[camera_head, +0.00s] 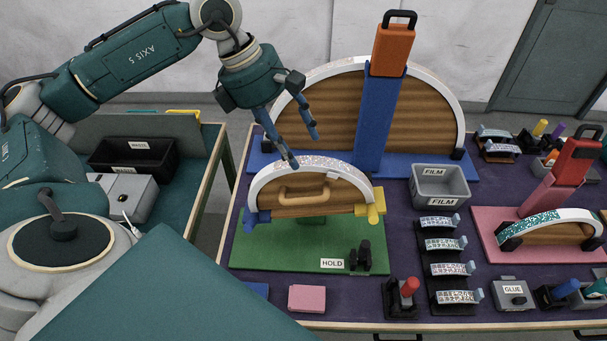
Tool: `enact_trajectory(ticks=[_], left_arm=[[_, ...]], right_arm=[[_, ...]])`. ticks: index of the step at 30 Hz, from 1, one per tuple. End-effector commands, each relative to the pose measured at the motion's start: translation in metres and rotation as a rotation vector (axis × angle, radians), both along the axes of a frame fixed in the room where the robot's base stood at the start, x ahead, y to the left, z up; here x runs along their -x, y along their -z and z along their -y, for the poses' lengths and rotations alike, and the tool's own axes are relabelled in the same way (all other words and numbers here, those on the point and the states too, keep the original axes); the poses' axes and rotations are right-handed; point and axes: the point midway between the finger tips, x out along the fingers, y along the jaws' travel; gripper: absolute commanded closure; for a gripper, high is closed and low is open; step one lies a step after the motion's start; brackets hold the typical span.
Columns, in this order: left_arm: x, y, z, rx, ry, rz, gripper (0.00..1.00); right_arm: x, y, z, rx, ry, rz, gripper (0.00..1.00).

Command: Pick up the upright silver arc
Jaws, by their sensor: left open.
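A pale arc with silver-speckled glitter (265,172) stands upright around a wooden half-disc with a handle (312,190). It stands on a green mat (290,246) that has a HOLD label. A blue block sits at its left foot and a yellow clamp (375,212) at its right foot. My left gripper (302,149) is open and points down at the top of this arc, with blue fingers spread. One fingertip overlaps the arc's top edge in the picture; I cannot tell whether it touches. My right gripper is not in view.
A larger wooden arch (425,110) with a blue post (378,120) and orange block stands behind. A grey FILM bin (440,186) and a rack of small silver strips (446,268) are to the right. A teal glitter arc (550,222) sits on a pink mat.

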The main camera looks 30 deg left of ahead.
Motion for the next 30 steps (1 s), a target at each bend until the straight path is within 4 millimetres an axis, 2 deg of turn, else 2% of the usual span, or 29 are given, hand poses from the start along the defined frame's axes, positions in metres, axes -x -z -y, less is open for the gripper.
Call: enact_trajectory(ticks=[2,5,10,15,22,23,30], left_arm=[[-0.001,0.005,0.002,0.0,0.0,-0.001,0.43],[-0.002,0.01,0.005,0.0,0.001,-0.002,0.43],[-0.006,0.031,0.014,0.002,0.002,-0.005,0.43],[-0.011,0.051,0.019,0.001,0.001,-0.002,0.43],[-0.012,0.055,0.02,0.001,0.0,0.001,0.43],[-0.012,0.055,0.02,0.001,0.0,0.001,0.45],[-0.012,0.054,0.019,0.001,0.0,0.001,0.93]], right_arm=[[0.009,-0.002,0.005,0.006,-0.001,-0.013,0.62],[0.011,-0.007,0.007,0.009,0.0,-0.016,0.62],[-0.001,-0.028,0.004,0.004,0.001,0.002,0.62],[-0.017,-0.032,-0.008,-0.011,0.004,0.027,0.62],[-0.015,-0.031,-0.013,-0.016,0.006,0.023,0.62],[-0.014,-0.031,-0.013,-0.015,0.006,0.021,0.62],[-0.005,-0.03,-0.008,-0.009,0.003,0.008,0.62]])
